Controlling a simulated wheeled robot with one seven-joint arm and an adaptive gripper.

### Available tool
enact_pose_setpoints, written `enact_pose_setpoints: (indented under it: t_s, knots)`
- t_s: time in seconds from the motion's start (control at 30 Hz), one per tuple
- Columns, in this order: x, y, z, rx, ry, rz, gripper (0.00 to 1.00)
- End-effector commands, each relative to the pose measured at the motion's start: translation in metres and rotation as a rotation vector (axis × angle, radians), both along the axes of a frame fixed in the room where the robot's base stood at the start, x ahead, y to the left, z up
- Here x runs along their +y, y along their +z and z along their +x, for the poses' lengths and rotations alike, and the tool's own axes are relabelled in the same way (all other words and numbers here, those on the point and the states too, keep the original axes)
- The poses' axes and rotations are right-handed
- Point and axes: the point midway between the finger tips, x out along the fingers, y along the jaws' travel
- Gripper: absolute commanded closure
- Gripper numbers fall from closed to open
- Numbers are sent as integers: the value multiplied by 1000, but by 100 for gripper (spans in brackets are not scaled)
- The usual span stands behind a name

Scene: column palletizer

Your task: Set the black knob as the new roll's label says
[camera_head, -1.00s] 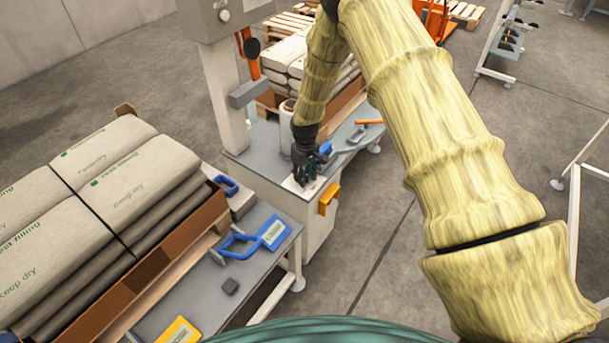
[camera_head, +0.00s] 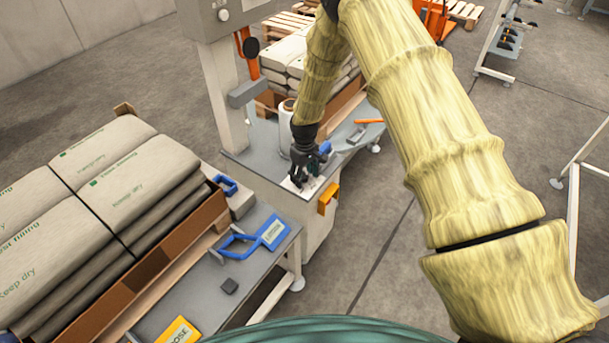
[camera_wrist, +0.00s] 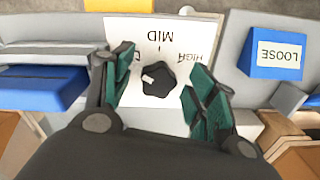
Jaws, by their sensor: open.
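The black knob (camera_wrist: 158,85) sits on a white plate (camera_wrist: 140,30) in the wrist view. Its pale pointer mark lies on the knob's left side. The plate's printing is upside down: MID above the knob, HIGH to the right, and a word at the left mostly hidden by a finger. My gripper (camera_wrist: 160,66) is open, one finger on each side of the knob, with gaps showing. In the head view my gripper (camera_head: 305,183) is over the plate on the grey bench and mostly hides the knob. A white roll (camera_head: 286,122) stands behind it; no label on it is readable.
A blue block (camera_wrist: 277,54) marked LOOSE is right of the plate in the wrist view. An orange-yellow box (camera_head: 328,198) is on the bench's front side. Stacked sacks (camera_head: 130,190) stand left. A blue-handled tool (camera_head: 240,244) lies on the nearer table.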

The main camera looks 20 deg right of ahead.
Motion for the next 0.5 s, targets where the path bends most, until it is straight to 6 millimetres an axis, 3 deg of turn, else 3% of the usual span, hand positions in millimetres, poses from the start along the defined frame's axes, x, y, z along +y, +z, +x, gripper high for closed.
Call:
enact_pose_setpoints:
  t_s: [0.27, 0.5]
  knots:
    - [0, 20, 2, -3, 0, 0, 43]
    - [-1, 59, 1, -3, -1, 0, 43]
